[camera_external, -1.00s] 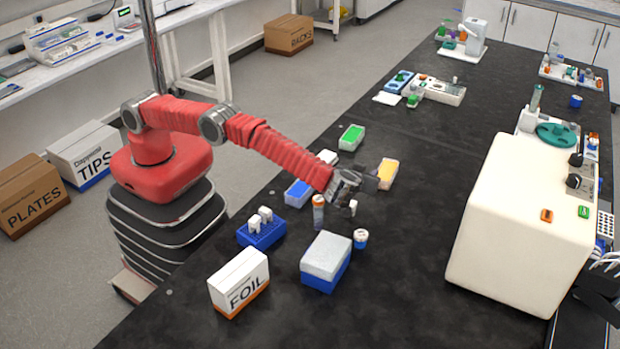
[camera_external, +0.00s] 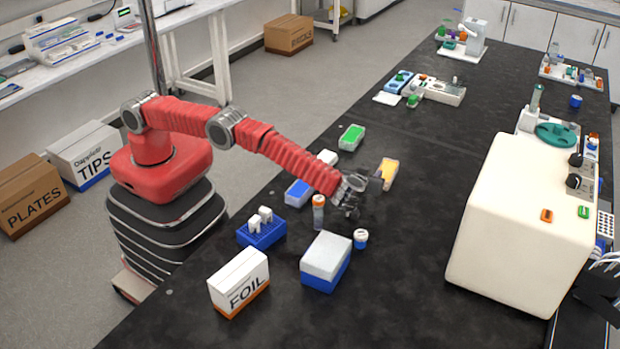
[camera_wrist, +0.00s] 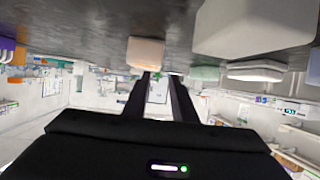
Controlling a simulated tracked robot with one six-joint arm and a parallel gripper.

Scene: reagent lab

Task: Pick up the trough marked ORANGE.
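The trough with the orange contents (camera_external: 390,171) stands on the black bench, just right of my gripper in the external view. In the wrist view, which looks upside down, a pale orange block (camera_wrist: 147,53) appears to be this trough; it lies beyond the fingertips. My gripper (camera_external: 365,190) is low over the bench, beside the trough's near left side. In the wrist view its two dark fingers (camera_wrist: 160,80) are apart with nothing held between them. Any marking on the trough is too small to read.
A green trough (camera_external: 351,137), a white one (camera_external: 328,157) and a blue one (camera_external: 299,193) stand nearby. An orange-capped tube (camera_external: 318,212), a blue-and-white box (camera_external: 326,260) and a small blue-and-white cup (camera_external: 360,238) are close below my gripper. The bench right of the orange trough is clear.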

